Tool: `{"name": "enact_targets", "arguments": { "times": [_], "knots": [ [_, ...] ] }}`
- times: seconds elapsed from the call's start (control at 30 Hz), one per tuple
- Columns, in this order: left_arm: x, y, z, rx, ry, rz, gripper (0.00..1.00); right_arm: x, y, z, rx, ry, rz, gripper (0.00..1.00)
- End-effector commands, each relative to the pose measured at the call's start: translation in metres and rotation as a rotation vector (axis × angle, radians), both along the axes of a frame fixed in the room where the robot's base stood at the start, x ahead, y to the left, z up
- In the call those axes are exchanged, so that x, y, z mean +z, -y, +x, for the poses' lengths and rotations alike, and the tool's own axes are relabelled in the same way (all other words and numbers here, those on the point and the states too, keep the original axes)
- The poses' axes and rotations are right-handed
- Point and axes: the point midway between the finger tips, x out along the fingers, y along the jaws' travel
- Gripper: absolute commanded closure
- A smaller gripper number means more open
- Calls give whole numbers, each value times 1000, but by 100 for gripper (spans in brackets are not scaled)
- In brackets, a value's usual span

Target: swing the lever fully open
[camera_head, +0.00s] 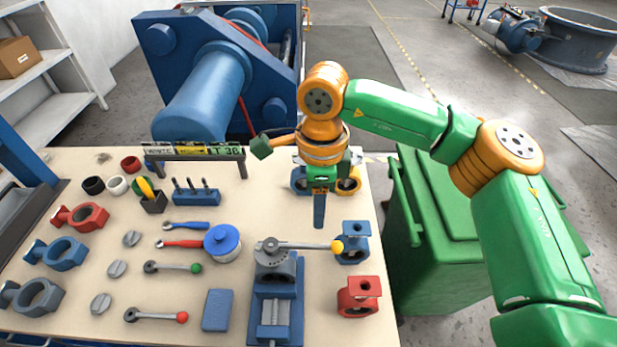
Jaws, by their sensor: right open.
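A grey valve (274,263) is held in a blue vise (283,320) near the front of the workbench. Its lever (305,245) points right across the bench and ends in a yellow knob (338,246), close in front of a blue valve body. My right gripper (319,218) points down above and behind the lever, a little left of the knob. It appears apart from the lever and holds nothing I can see. The jaws are seen nearly edge-on, one finger covering the other. My left gripper is out of view.
Blue (352,243) and red (358,297) valve bodies stand right of the lever. A blue-lidded tin (223,243), loose levers and other parts lie to the left. A label rack (195,155) stands at the back. A green bin (435,230) is beside the bench.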

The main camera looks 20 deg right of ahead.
Motion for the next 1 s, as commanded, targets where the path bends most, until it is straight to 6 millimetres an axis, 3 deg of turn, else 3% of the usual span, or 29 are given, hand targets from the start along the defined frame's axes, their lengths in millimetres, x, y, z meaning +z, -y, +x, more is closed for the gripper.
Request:
{"name": "enact_targets", "arguments": {
  "times": [0.27,0.63,1.0],
  "knots": [
    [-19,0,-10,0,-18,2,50,-22,1,-1,-1,-1,-6,57],
    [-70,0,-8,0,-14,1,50,-84,0,-2,0,-2,-2,57],
    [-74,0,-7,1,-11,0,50,-89,0,-2,1,-1,-2,57]
  ]
}}
